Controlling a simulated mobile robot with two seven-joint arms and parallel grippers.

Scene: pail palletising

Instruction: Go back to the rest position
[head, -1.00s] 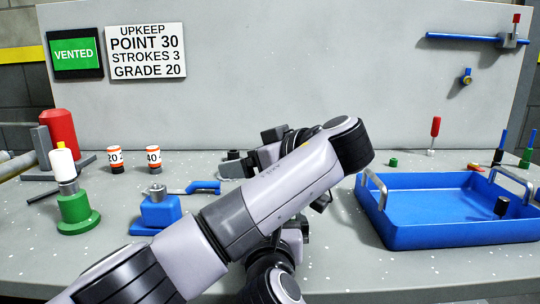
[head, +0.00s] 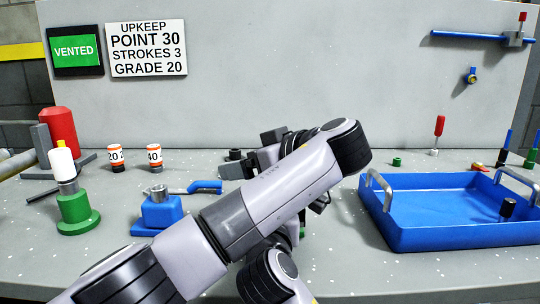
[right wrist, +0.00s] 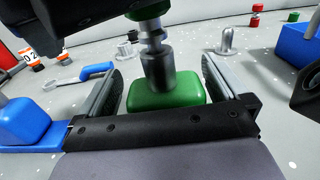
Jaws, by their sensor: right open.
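My right gripper (right wrist: 163,68) is open in the right wrist view. Between its spread fingers stands a green-based piece (right wrist: 168,92) with a grey metal shaft and a green part above it. Both fingers look apart from it. In the head view a grey and black arm of mine reaches in from the lower left and bends at the centre right, covering the middle of the table. My left gripper is not visible there. The right gripper is mostly hidden behind that arm.
A blue tray (head: 440,240) stands at the right. At the left are a green-based stand (head: 76,215), a blue block (head: 162,213), a blue-handled tool (head: 205,187), two labelled cans (head: 154,156) and a red cylinder (head: 60,130). A grey panel (head: 300,70) rises behind.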

